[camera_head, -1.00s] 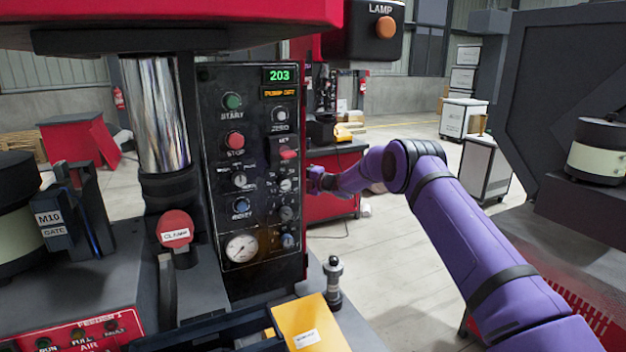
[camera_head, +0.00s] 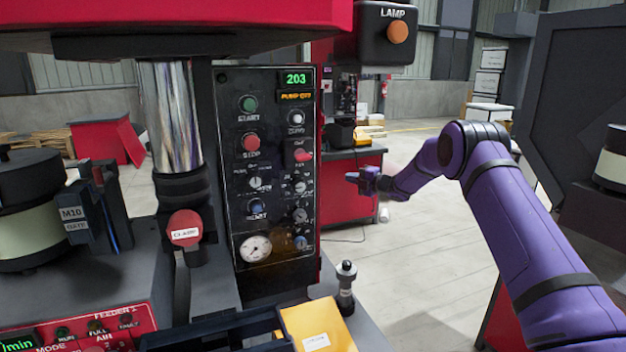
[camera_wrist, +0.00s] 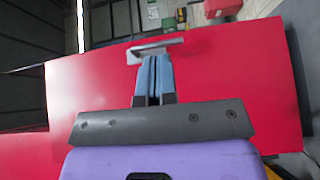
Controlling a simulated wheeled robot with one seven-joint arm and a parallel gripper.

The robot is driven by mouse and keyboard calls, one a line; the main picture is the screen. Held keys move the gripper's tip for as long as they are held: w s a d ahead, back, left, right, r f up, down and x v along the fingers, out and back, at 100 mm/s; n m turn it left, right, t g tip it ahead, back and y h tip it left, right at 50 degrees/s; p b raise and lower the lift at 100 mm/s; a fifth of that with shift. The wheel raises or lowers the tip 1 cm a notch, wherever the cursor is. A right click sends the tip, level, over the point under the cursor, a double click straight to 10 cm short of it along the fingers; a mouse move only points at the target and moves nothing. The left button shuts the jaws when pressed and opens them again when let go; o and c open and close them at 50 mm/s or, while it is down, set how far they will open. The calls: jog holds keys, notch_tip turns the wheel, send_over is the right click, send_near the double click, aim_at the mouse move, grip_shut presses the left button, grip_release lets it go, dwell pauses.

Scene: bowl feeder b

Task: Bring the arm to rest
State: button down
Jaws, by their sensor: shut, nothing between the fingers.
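My purple arm (camera_head: 530,220) reaches in from the right side of the head view, bent at the elbow. My gripper (camera_head: 350,178) is at its far end, to the right of the black control panel (camera_head: 265,130) and apart from it. In the wrist view my gripper (camera_wrist: 154,62) shows its two blue-grey fingers pressed together with nothing between them. A large red surface with a grey handle (camera_wrist: 155,46) lies beyond the fingertips. I cannot tell how far the fingertips are from that handle.
A clamp lever with a red knob (camera_head: 185,228) stands left of the panel. A black-knobbed post (camera_head: 346,285) and a yellow block (camera_head: 318,325) are at the front. A red cabinet (camera_head: 345,200) stands behind my gripper. Open floor (camera_head: 430,240) lies under my arm.

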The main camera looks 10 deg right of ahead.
jog(key=s+d+r+m+t+h, duration=0.2)
jog(key=s+r+m+h, duration=0.15)
jog(key=r, duration=0.55)
jog(key=s+d+r+m+t+h, duration=0.2)
jog(key=r+m+h, duration=0.25)
jog(key=r, duration=0.55)
jog(key=s+d+r+m+g+h, duration=0.1)
jog(key=s+d+r+m+h, duration=0.15)
jog(key=s+r+m, duration=0.4)
jog(key=s+d+r+m+g+h, duration=0.1)
jog(key=s+r+m+h, duration=0.15)
jog(key=s, duration=0.75)
jog(key=s+m+g+h, duration=0.25)
jog(key=s+m, duration=0.35)
jog(key=s, duration=1.6)
jog(key=s+a+f+m+g+y, duration=0.1)
jog(key=s+f+m+g, duration=0.1)
jog(key=s, duration=1)
jog(key=s+a+f+m+g+y, duration=0.1)
jog(key=s+f+m+g, duration=0.1)
jog(key=s+f+g, duration=0.2)
jog(key=s+f, duration=0.3)
jog(key=s, duration=0.5)
jog(key=shift+s+a, duration=0.15)
jog(key=shift+s, duration=0.2)
jog(key=c, duration=1.8)
grip_release()
